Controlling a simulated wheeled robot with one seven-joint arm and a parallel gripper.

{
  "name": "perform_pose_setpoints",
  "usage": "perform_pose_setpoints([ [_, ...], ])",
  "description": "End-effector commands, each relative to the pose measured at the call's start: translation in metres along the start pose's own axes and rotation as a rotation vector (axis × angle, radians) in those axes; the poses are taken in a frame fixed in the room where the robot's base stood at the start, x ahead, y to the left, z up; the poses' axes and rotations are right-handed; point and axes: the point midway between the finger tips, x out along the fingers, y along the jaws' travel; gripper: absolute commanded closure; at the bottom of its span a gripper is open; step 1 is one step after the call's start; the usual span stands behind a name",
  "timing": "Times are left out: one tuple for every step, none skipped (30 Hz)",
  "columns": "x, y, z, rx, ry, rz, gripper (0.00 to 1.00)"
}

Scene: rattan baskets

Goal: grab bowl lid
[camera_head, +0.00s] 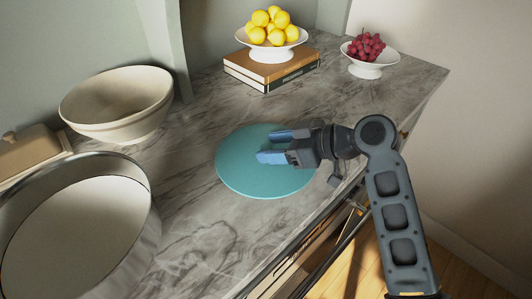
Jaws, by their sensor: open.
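A flat round teal disc, which looks like the bowl lid (250,180), lies on the marble counter. My gripper (268,146) has blue fingers and is over the upper right part of the disc, pointing left. The fingers are apart with nothing visible between them. The gripper hides part of the disc's right side. I cannot tell whether the fingertips touch the disc or hover above it.
A cream bowl (118,130) and a large round metal-rimmed vessel (146,225) stand on the left. Lemons in a white bowl (271,53) sit on books (262,79) at the back. A grape dish (365,70) stands back right. The counter's front edge (300,236) runs below the disc.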

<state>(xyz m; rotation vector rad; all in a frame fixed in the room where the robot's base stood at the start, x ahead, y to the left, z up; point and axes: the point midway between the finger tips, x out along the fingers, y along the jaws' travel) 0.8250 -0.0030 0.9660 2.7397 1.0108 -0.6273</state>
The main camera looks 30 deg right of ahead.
Motion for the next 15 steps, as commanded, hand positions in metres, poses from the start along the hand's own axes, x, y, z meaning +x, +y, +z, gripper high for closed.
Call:
perform_pose_setpoints([
  [0.0002,0.0,0.0001,0.0,0.0,0.0,0.42],
  [0.0001,0.0,0.0002,0.0,0.0,0.0,0.42],
  [0.0,0.0,0.0002,0.0,0.0,0.0,0.42],
  [0.0,0.0,0.0002,0.0,0.0,0.0,0.42],
  [0.0,0.0,0.0002,0.0,0.0,0.0,0.44],
  [-0.0001,0.0,0.0002,0.0,0.0,0.0,0.48],
  [-0.0001,0.0,0.0002,0.0,0.0,0.0,0.51],
  [-0.0001,0.0,0.0002,0.0,0.0,0.0,0.53],
  [-0.0002,0.0,0.0002,0.0,0.0,0.0,0.57],
  [-0.0002,0.0,0.0002,0.0,0.0,0.0,0.6],
  [-0.0002,0.0,0.0002,0.0,0.0,0.0,0.63],
  [-0.0002,0.0,0.0003,0.0,0.0,0.0,0.67],
  [-0.0002,-0.0001,0.0002,0.0,0.0,0.0,0.7],
  [-0.0003,0.0,0.0002,0.0,0.0,0.0,0.73],
  [-0.0003,-0.0001,0.0003,0.0,0.0,0.0,0.76],
])
